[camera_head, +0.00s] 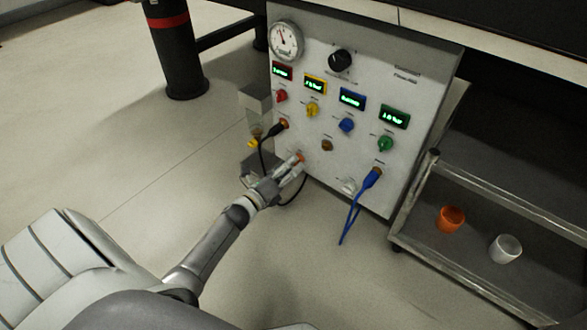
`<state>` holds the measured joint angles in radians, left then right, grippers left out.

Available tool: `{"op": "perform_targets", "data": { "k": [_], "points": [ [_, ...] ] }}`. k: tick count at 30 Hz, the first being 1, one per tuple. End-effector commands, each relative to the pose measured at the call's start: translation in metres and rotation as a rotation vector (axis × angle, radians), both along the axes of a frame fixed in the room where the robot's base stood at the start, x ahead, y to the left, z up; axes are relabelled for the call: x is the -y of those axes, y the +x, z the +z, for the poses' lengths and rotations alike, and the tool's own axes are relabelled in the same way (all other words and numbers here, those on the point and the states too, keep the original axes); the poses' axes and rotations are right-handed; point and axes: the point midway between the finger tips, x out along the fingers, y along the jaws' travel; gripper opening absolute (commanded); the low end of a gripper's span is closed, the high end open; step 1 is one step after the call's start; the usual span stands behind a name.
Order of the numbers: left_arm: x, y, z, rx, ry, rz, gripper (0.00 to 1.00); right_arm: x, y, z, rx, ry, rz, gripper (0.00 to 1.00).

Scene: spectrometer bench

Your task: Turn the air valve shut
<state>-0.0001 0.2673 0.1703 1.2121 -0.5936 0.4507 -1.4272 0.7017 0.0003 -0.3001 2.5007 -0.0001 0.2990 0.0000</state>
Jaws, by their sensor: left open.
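A pale control panel (405,80) stands upright at top middle. It has a red knob (281,96), a yellow knob (312,110), a blue knob (347,125) and a green knob (385,143), each below a lit display. A larger black knob (341,61) sits above them. The labels are too small to read, so I cannot tell which knob is the air valve. My left gripper (297,167) is open at the panel's lower left, below the coloured knobs. It overlaps a port there; contact cannot be told. My right gripper is not in view.
A gauge (286,40) is at the panel's top left. A black cable (263,150) and a blue cable (352,215) hang from ports low on the panel. A framed cart (470,284) on the right holds an orange cup (450,219) and a white cup (505,248).

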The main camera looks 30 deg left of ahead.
Motion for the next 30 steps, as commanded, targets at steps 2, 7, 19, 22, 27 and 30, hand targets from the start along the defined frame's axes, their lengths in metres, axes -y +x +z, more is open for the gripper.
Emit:
{"op": "perform_targets", "data": {
  "k": [2, 7, 19, 22, 27, 30],
  "points": [
    [0.0, 0.011, -0.003, 0.0, 0.001, 0.0, 0.52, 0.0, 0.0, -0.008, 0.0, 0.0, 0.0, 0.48],
    [0.001, 0.023, -0.001, -0.001, 0.0, 0.0, 0.52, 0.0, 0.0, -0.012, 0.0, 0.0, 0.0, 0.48],
    [0.002, 0.024, 0.0, -0.002, -0.001, 0.001, 0.4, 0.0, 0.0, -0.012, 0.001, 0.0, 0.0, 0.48],
    [0.002, 0.024, 0.0, -0.002, -0.001, 0.001, 0.28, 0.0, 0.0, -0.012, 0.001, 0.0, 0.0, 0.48],
    [0.002, 0.024, 0.0, -0.002, -0.001, 0.001, 0.06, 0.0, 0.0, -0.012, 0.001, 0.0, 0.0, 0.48],
    [0.002, 0.024, -0.001, -0.002, -0.002, 0.001, 0.06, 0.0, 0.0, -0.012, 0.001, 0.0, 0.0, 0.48]
  ]
}}
